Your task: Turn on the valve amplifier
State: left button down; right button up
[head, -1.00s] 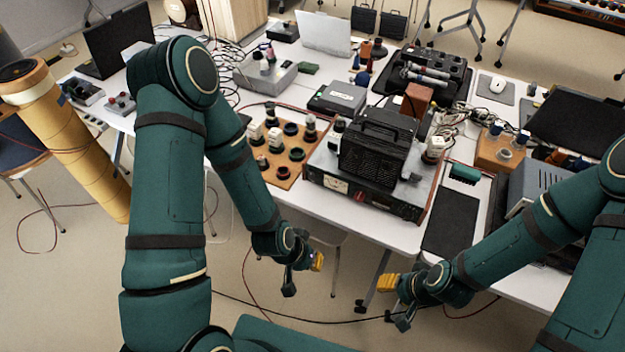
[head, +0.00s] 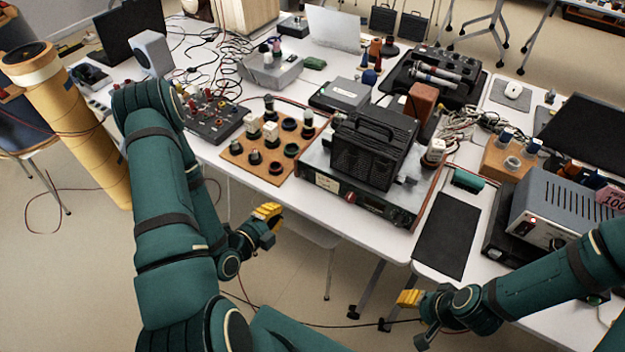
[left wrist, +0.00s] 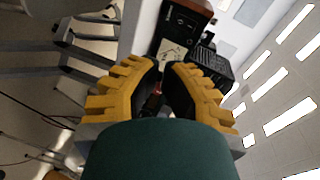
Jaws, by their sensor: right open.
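The valve amplifier (head: 352,205) stands at the front edge of the white table, in the middle of the head view. My right gripper (head: 408,298) is open, low in front of the table.
A wooden board with sockets (head: 265,147) lies left of the amplifier. A black mat (head: 446,235) lies on its right, with a grey power unit (head: 560,205) beyond. Cables cover the back left.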

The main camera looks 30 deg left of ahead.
aim_at(305, 175)
pick_arm(q)
jog(key=shift+s+a+r+m+t, duration=0.25)
jog(key=shift+a+r+m+t, duration=0.15)
jog(key=shift+r+m+t, duration=0.25)
jog(key=shift+w+f, duration=0.1)
jog(key=x, duration=0.8)
jog(key=r+x, duration=0.1)
jog(key=x, duration=0.3)
jog(key=shift+w+f+b, duration=0.1)
jog(key=shift+w+b, duration=0.25)
jog(key=shift+w, duration=0.6)
